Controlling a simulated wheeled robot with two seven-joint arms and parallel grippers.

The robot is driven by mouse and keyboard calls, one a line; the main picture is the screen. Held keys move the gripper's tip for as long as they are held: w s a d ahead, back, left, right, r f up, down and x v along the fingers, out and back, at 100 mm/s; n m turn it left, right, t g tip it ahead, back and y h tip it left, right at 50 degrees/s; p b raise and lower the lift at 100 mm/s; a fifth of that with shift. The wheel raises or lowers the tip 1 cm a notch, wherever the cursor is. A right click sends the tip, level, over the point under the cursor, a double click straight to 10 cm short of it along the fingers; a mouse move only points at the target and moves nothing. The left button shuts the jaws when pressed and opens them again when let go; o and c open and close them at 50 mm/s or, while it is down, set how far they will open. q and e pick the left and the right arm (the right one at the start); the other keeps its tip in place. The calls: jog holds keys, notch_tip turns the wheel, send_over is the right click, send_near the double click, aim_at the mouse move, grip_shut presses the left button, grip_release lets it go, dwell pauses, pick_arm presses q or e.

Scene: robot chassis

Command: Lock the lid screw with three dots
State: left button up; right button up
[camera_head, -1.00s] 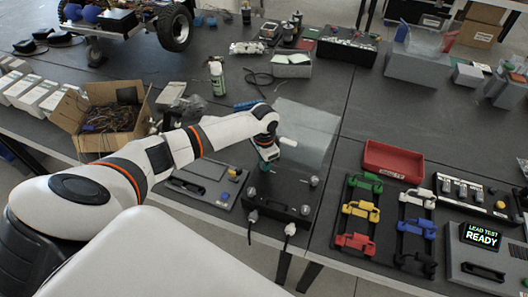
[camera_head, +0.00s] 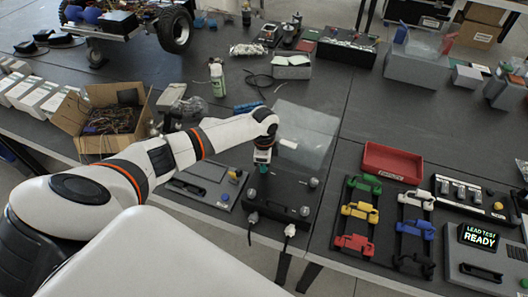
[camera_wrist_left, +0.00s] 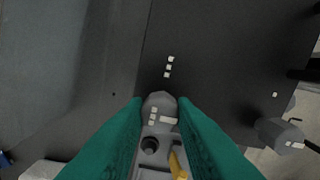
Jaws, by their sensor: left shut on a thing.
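The dark box (camera_head: 276,220) stands on the table with a clear panel (camera_head: 308,130) raised at its back. My left gripper (camera_head: 263,170) points down at the back left of the box. In the left wrist view, its teal fingers (camera_wrist_left: 160,108) are shut on a grey screw knob (camera_wrist_left: 159,103). Light marks show on the knob, partly hidden by the fingers. Three white dots (camera_wrist_left: 168,67) are on the dark surface just beyond it. Another grey knob (camera_wrist_left: 278,133) stands to the right, near a single dot (camera_wrist_left: 275,94). My right gripper is not in view.
More knobs stand on the box, at its right (camera_head: 314,183) and front left (camera_head: 252,192). A grey panel (camera_head: 205,186) lies to the left. A red tray (camera_head: 392,162) and coloured clamps (camera_head: 360,211) are to the right. Cables hang at the front edge.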

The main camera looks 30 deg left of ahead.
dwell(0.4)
pick_arm(q)
jog(key=o, duration=1)
jog(key=shift+r+b, duration=1.3)
jog(key=shift+r, duration=4.75)
